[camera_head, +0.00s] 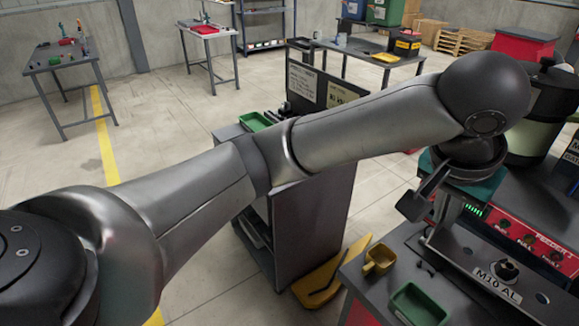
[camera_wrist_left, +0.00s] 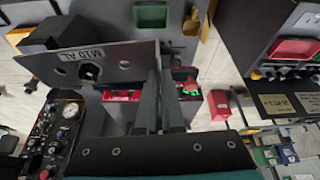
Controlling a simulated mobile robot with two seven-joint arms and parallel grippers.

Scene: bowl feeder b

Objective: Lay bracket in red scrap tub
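The bracket (camera_head: 478,262) is a grey metal plate marked "M10 AL", with holes and a dark round shape at its middle. In the left wrist view the bracket (camera_wrist_left: 115,58) reaches left from the fingers, its bent end between them. My left gripper (camera_head: 434,222) is shut on that end, in front of the feeder; it also shows in the left wrist view (camera_wrist_left: 158,92). A red tub (camera_wrist_left: 292,50) sits on a dark cart right of the gripper in the left wrist view; in the head view my arm hides it. My right gripper is not in view.
The feeder's red panel (camera_head: 515,235) is close behind the bracket. A yellow scoop (camera_head: 379,258) and a green tray (camera_head: 418,303) are on the near bench. The cart (camera_head: 312,225) stands left of it, with another green tray (camera_head: 254,121) on top.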

